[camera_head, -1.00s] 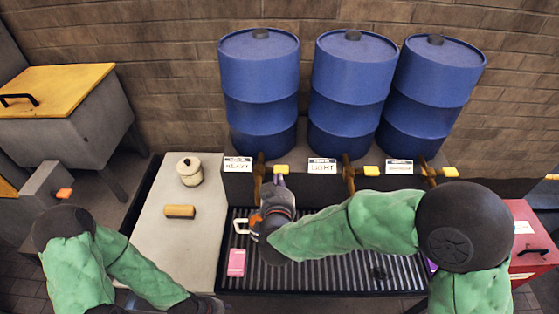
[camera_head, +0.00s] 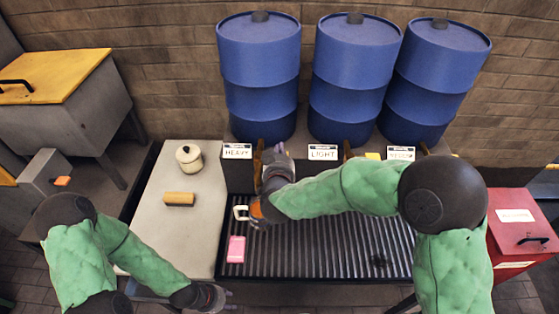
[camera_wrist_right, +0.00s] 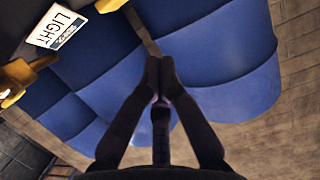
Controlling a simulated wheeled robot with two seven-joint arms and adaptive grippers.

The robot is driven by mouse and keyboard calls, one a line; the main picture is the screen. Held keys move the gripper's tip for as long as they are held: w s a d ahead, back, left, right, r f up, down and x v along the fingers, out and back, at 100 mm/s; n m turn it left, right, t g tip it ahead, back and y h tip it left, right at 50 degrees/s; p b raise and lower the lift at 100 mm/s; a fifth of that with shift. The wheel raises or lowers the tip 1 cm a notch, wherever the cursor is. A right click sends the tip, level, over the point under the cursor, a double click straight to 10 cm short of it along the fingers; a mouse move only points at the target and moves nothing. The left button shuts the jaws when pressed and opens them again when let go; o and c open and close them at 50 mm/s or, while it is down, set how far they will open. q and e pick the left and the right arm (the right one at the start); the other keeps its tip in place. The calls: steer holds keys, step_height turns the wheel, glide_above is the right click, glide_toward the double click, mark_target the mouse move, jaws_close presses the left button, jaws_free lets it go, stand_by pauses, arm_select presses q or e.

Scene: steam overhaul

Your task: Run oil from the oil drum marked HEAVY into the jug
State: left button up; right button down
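The oil drum marked HEAVY (camera_head: 260,70) is the leftmost of the blue drums, with its label (camera_head: 237,151) below it. Its brass tap (camera_head: 258,158) is partly hidden by my right gripper (camera_head: 279,150), which is beside the tap; its yellow lever is hidden. In the wrist view my right gripper (camera_wrist_right: 160,70) has its fingers together, with nothing visible between the tips. A pale handle (camera_head: 240,212), probably the jug's, shows left of my right wrist; the rest is hidden. My left gripper (camera_head: 224,299) is low at the front, fingers apart and empty.
The LIGHT drum (camera_head: 350,75) and a third drum (camera_head: 435,80) stand to the right. A pink block (camera_head: 236,249) lies on the ribbed tray (camera_head: 330,250). A cream pot (camera_head: 189,157) and a tan roller (camera_head: 179,199) sit on the left bench. A red box (camera_head: 515,235) is right.

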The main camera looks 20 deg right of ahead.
steer(key=shift+w+d+f+b, duration=0.15)
steer(key=shift+w+f+b, duration=0.25)
steer(key=shift+f, duration=0.4)
steer(key=shift+w+d+f+b, duration=0.15)
steer(key=shift+w+f, duration=0.3)
steer(key=shift+f, duration=0.35)
steer(key=shift+w+d+f+b, duration=0.1)
steer(key=shift+w+f+b, duration=0.3)
steer(key=shift+f, duration=0.4)
steer(key=f+m+b, duration=0.1)
steer(key=b, duration=0.1)
steer(key=d+f+m+y+b, duration=0.1)
steer(key=m+b, duration=0.1)
steer(key=b, duration=0.1)
steer(key=shift+s+f+t, duration=0.1)
steer(key=shift+f+t, duration=0.2)
steer(key=shift+f, duration=0.05)
